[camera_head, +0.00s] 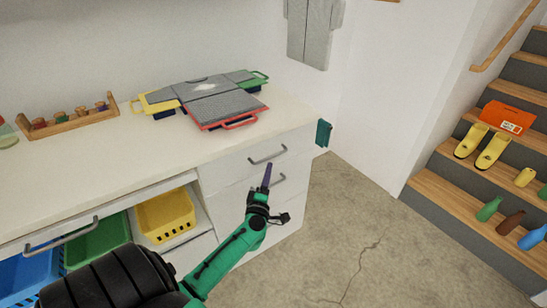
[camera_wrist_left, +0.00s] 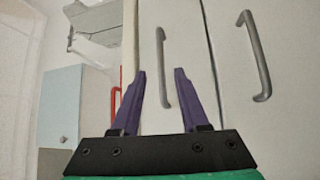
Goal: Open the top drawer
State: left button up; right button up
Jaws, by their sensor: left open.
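The top drawer (camera_head: 240,165) is at the right end of the white counter unit, its front looking flush with the unit. Its grey bar handle (camera_head: 267,154) shows in the head view just above my left gripper's fingertips (camera_head: 267,168). In the left wrist view, which is turned sideways, this handle (camera_wrist_left: 163,68) appears between the open purple fingers (camera_wrist_left: 160,72), with nothing gripped. Whether the fingertips reach around it in depth I cannot tell. A lower drawer's handle (camera_wrist_left: 255,55) is further right there; in the head view it is partly behind the gripper. My right gripper is not in view.
Grey-topped trays with coloured handles (camera_head: 215,102) lie on the counter (camera_head: 150,152), near a wooden rack (camera_head: 68,122). Yellow (camera_head: 165,216) and green (camera_head: 98,243) baskets sit below the counter at left. Bare floor (camera_head: 350,230) lies right, before wooden stairs (camera_head: 455,200).

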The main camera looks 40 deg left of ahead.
aim_at(274, 156)
pick_arm(q)
jog(key=x, duration=0.5)
jog(key=b+x, duration=0.1)
jog(key=x, duration=0.2)
jog(key=shift+w+d+f, duration=0.1)
jog(key=shift+w+f, duration=0.15)
jog(key=shift+w+a+r, duration=0.1)
jog(key=shift+w+a, duration=0.1)
jog(key=shift+w, duration=0.15)
grip_shut()
dwell(0.5)
